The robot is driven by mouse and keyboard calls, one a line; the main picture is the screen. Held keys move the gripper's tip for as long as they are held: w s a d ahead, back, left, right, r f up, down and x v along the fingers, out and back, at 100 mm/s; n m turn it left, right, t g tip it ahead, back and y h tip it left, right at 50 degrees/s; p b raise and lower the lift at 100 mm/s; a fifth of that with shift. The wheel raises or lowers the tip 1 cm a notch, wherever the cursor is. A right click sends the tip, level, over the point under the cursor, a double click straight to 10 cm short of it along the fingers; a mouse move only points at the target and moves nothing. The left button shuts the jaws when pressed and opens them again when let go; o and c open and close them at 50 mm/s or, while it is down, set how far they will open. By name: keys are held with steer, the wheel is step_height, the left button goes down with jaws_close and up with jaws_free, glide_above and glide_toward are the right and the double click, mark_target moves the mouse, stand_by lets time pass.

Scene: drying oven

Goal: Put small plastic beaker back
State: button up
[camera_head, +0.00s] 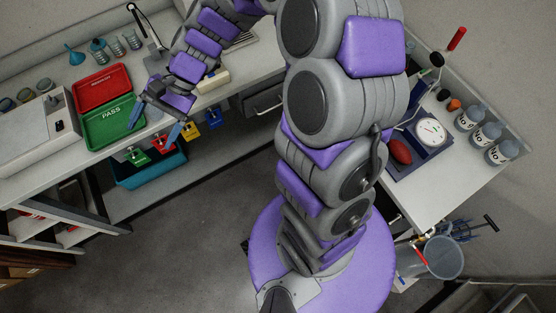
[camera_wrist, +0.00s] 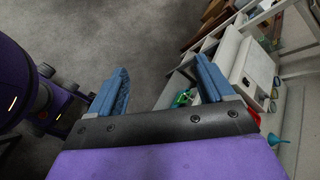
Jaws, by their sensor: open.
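My gripper (camera_head: 155,124) is open, with its two blue fingers apart over the front edge of the left bench, beside the green PASS tray (camera_head: 114,122). In the wrist view my gripper (camera_wrist: 162,65) is empty, and grey floor shows between the fingers. I cannot pick out the small plastic beaker with certainty. Several small clear vessels (camera_head: 115,46) stand at the back of the left bench near a blue funnel (camera_head: 75,56), but they are too small to identify. My arm hides part of the scene.
A red tray (camera_head: 102,86) lies behind the green one. A white instrument (camera_head: 35,135) stands at the left. A teal bin (camera_head: 150,170) sits below the bench. The right bench holds a scale (camera_head: 430,132) and several labelled bottles (camera_head: 486,135).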

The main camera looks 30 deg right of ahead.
steer(key=s+d+r+n+h, duration=0.1)
steer(key=s+d+n+h, duration=0.3)
steer(key=s+d, duration=0.5)
steer(key=s+d+r+n+h, duration=0.1)
steer(key=s+d+n+h, duration=0.3)
steer(key=s+d, duration=0.5)
steer(key=s+h, duration=0.2)
steer(key=s, duration=0.4)
steer(key=shift+r, duration=0.4)
